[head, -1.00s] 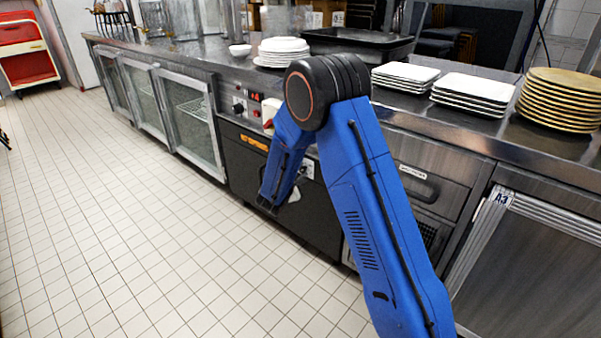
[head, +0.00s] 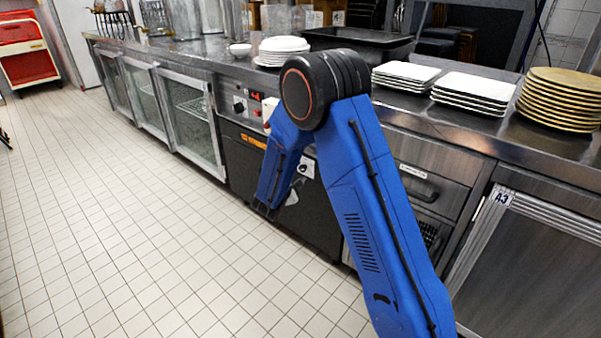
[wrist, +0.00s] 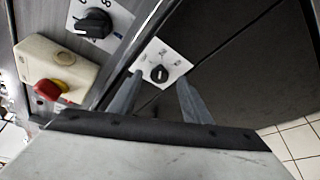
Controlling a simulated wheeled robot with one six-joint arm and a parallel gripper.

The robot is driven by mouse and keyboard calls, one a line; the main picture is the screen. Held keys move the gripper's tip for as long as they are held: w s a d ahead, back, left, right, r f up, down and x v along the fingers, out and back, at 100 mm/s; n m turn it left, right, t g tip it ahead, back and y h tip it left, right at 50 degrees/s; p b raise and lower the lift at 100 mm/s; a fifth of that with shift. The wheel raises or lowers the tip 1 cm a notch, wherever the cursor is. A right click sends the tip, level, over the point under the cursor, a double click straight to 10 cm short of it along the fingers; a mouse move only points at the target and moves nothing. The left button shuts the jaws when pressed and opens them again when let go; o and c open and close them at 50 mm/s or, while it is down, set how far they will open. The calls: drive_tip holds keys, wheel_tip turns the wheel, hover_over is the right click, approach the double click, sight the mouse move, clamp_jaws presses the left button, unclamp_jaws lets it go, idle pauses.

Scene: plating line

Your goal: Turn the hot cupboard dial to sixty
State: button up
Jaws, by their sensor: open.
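A small black dial (wrist: 159,74) on a white marked plate sits on the dark front panel in the wrist view. It has a white pointer line; its markings are too small to read. The plate also shows beside my arm in the head view (head: 306,168). A larger black knob (wrist: 94,24) on a white numbered plate is at the upper left in the wrist view. My gripper (wrist: 160,77) is open and empty, with its fingers on either side of the small dial in the picture. Contact with the dial cannot be told. The fingers are not clear in the head view.
A cream box with a red button (wrist: 52,89) stands out left of the small dial. The steel counter (head: 440,125) above carries white plates (head: 474,91), gold plates (head: 560,98) and a black tray (head: 358,38). The tiled floor (head: 120,220) on the left is clear.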

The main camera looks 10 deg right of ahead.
drive_tip(key=v, duration=1.4)
drive_tip(key=shift+s+a, duration=0.15)
drive_tip(key=shift+s, duration=0.1)
drive_tip(key=s+d+r+m+g+h, duration=0.1)
drive_tip(key=s+d+r+m+g, duration=0.45)
drive_tip(key=s+d, duration=0.5)
drive_tip(key=s+d+r+m+g, duration=0.4)
drive_tip(key=s+d+r+m, duration=0.15)
drive_tip(key=s+d, duration=0.45)
drive_tip(key=s+a+r+m+y, duration=0.1)
drive_tip(key=s+m+y, duration=0.1)
drive_tip(key=s, duration=0.5)
drive_tip(key=s+a+r+m+t+y, duration=0.1)
drive_tip(key=s+a+r+m+y, duration=0.1)
drive_tip(key=s+y, duration=0.2)
drive_tip(key=s+a+r+m+y, duration=0.1)
drive_tip(key=s+y, duration=0.2)
drive_tip(key=s, duration=0.7)
drive_tip(key=shift+a+r+m+y, duration=0.2)
drive_tip(key=shift+r+m+y, duration=0.05)
drive_tip(key=shift+m+y, duration=0.15)
